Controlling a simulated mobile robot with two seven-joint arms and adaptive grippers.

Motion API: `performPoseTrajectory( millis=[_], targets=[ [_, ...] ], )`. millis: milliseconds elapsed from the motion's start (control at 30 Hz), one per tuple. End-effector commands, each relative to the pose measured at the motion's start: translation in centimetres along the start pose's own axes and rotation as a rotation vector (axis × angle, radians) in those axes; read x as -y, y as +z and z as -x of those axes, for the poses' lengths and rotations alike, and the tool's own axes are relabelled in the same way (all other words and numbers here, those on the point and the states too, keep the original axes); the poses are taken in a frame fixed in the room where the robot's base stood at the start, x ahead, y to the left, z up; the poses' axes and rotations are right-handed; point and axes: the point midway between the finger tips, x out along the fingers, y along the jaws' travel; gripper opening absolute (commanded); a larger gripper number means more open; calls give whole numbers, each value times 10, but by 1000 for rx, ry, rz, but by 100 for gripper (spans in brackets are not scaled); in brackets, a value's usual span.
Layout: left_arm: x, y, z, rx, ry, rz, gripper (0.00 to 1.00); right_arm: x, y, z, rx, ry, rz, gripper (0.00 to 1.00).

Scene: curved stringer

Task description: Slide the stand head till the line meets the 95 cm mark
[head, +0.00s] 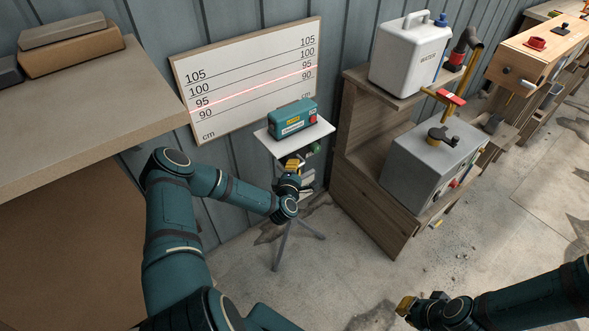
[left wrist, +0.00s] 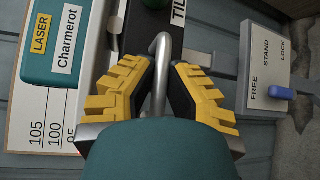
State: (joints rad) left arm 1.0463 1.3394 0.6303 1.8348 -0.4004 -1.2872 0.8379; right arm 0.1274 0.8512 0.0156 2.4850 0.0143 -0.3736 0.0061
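The white scale board (head: 245,75) on the wall has marks from 90 to 105 cm. A red line (head: 255,89) crosses it on or very near the 95 mark; the exact offset is too small to tell. A teal laser box (head: 292,118) sits on the stand's white plate (head: 265,138), and shows in the left wrist view (left wrist: 62,40). My left gripper (head: 292,167) is below the plate. In the left wrist view its yellow fingers (left wrist: 162,75) close around a grey bent handle (left wrist: 160,55). My right gripper (head: 408,306) is low at right; its opening is unclear.
The stand lock plate (left wrist: 268,60) has a blue lever (left wrist: 281,92) toward FREE. A wooden shelf (head: 365,195) with a white water can (head: 408,55) and grey box (head: 430,165) stands right of the stand. A workbench (head: 85,115) is at left. Floor between the arms is clear.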

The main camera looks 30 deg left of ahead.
Motion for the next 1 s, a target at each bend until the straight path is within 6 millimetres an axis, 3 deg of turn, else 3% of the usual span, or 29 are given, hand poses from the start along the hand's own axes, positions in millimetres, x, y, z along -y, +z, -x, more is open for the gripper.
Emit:
performPoseTrajectory(
  millis=[33, 67, 100, 467, 567, 1000],
  targets=[
    [-3, -1, -2, -2, 7, -1, 30, 0, 0, 0, 0, 0, 0, 0],
    [-3, -1, -2, -2, 6, -1, 41, 0, 0, 0, 0, 0, 0, 0],
    [-2, -1, -1, -1, 5, -1, 43, 0, 0, 0, 1, 0, 0, 0],
    [0, 0, 4, 1, -1, 0, 43, 0, 0, 0, 1, 0, 1, 0],
    [1, 0, 15, 2, -3, 0, 43, 0, 0, 0, 1, 0, 1, 0],
    [0, 0, 98, 1, -1, 1, 43, 0, 0, 0, 1, 0, 0, 0]
  ],
)
